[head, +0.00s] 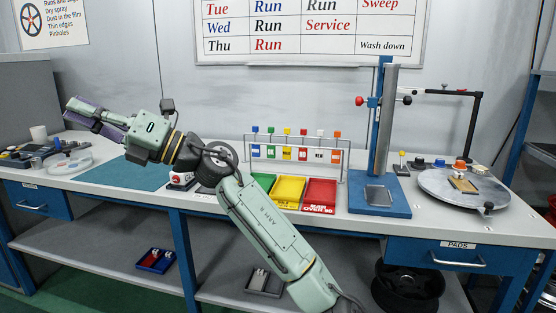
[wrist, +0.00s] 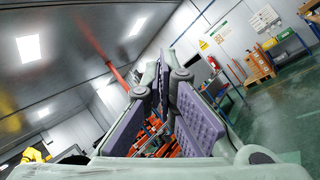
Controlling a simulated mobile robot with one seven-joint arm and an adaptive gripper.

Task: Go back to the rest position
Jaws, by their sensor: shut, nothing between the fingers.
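My gripper (head: 76,106) is raised in the air at the left in the head view, above the left part of the bench. It points left, away from the bench's middle. In the wrist view my gripper (wrist: 168,68) shows its purple ridged pads close together. It is shut with nothing held. My arm crosses the front of the bench from the bottom middle up to the left and hides part of the bench top and a wheel behind it.
The bench holds a teal mat (head: 128,173), green, yellow and red trays (head: 289,192), a tag rack (head: 247,160), a blue press stand (head: 397,208) and a round turntable (head: 440,187). The air around my gripper is clear.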

